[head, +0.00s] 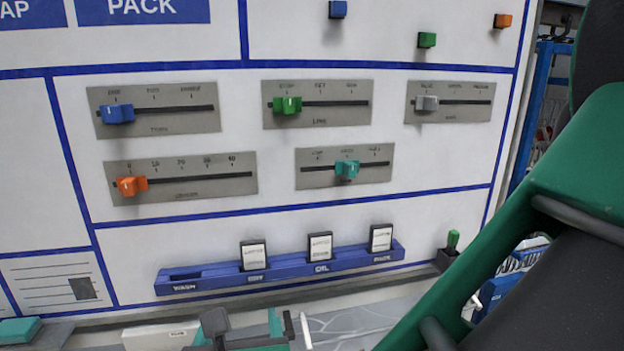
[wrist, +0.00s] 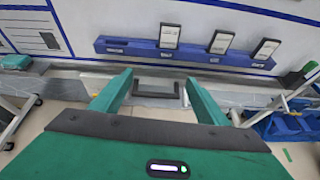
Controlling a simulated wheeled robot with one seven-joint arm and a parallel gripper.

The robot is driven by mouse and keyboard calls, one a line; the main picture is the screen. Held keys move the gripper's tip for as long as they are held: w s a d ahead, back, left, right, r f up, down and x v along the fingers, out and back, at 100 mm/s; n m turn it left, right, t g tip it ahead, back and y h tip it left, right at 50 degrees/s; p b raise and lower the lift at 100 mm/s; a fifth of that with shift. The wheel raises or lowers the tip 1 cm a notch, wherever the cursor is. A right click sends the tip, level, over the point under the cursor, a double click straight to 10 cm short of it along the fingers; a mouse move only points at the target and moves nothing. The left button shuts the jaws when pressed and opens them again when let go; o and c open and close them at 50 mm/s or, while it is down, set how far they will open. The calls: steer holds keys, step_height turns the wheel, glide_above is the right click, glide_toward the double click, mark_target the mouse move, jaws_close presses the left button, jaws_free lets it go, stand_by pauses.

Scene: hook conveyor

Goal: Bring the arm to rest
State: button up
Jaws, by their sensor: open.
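My gripper (wrist: 158,78) is open in the wrist view, with its two green fingers spread apart and nothing between them. It points at the lower part of the wall panel, below and in front of the blue card rack (wrist: 145,50). My green and black arm (head: 530,220) crosses the right side of the head view.
The white panel (head: 60,130) carries several sliders, including a blue one (head: 118,114) and a teal one (head: 347,169). The blue rack (head: 215,276) holds three cards; its WASH slot is empty. A green-handled tool (head: 453,240) stands in a dark holder at right.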

steer(key=w+d+f+m+g+h, duration=0.1)
steer(key=w+d+m+h, duration=0.1)
steer(key=w+d+m, duration=0.45)
steer(key=w+d+f+m+g+h, duration=0.1)
steer(key=w+d+m+h, duration=0.25)
steer(key=d, duration=0.55)
steer(key=d+f+m+g+h, duration=0.2)
steer(key=d+m+g, duration=0.3)
steer(key=d+m, duration=1)
steer(key=s+d+f+m+g, duration=0.1)
steer(key=s+d+m+g, duration=0.15)
steer(key=d, duration=0.55)
steer(key=s+d+m+g, duration=0.2)
steer(key=s+d+m, duration=0.2)
steer(key=d, duration=0.4)
steer(key=s+d+m+g+y, duration=0.1)
steer(key=s+d+m+y, duration=0.1)
steer(key=s+m, duration=0.4)
steer(key=s+d+m+y, duration=0.3)
steer(key=s+m, duration=0.4)
steer(key=shift+s+d+r+g, duration=0.25)
steer(key=shift+d+g, duration=0.05)
steer(key=shift+g, duration=0.05)
